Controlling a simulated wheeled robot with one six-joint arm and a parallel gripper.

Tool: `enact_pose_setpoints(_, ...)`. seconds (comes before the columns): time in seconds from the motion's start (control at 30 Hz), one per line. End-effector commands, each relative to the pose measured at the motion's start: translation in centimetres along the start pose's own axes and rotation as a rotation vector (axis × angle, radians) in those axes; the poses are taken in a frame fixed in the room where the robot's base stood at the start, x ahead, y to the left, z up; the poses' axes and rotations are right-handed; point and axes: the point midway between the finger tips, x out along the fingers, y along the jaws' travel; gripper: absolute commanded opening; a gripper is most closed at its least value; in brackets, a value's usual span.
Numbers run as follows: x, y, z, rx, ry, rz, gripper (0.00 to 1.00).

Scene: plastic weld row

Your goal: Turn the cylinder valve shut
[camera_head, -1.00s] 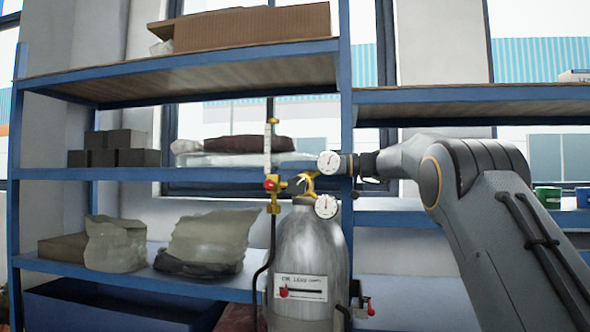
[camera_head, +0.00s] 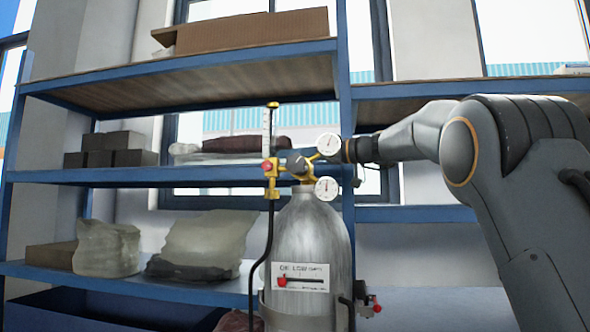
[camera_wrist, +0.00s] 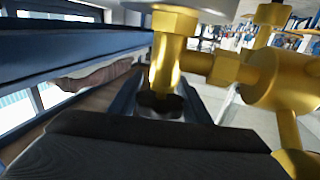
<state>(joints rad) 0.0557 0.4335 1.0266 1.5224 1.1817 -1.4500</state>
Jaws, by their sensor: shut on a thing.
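The grey metal gas cylinder (camera_head: 308,235) stands upright in front of the shelving in the head view. A brass valve and regulator with a dark round knob (camera_head: 297,163) and two white dial gauges sits on its top. In the wrist view, a brass stem (camera_wrist: 168,62) ends in a dark valve knob (camera_wrist: 160,103) between my jaws. My gripper (camera_wrist: 160,108) is shut on this dark knob. In the head view my wrist (camera_head: 365,150) reaches in from the right beside the upper gauge, and the fingers are not clearly visible there.
A clear flow tube (camera_head: 267,132) with a red knob stands left of the valve, and a black hose (camera_head: 269,235) hangs from it. Blue shelving (camera_head: 120,177) with bags and boxes is close behind. A red-handled fitting (camera_head: 366,305) sits low right of the cylinder.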

Motion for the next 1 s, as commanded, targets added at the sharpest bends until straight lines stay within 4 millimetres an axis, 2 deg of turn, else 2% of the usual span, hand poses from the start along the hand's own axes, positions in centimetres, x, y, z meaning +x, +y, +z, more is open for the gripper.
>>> enact_pose_setpoints(0.3,-0.01,0.24,0.06,-0.001,0.004,0.076,0.21)
enact_pose_setpoints(0.67,-0.07,0.26,-0.08,0.000,0.003,0.083,0.21)
enact_pose_setpoints(0.7,-0.08,0.27,-0.08,0.000,0.003,0.083,0.47)
enact_pose_setpoints(0.8,-0.08,0.27,-0.07,0.000,0.003,0.083,0.62)
enact_pose_setpoints(1.0,-0.10,0.30,-0.05,0.000,0.003,0.083,0.62)
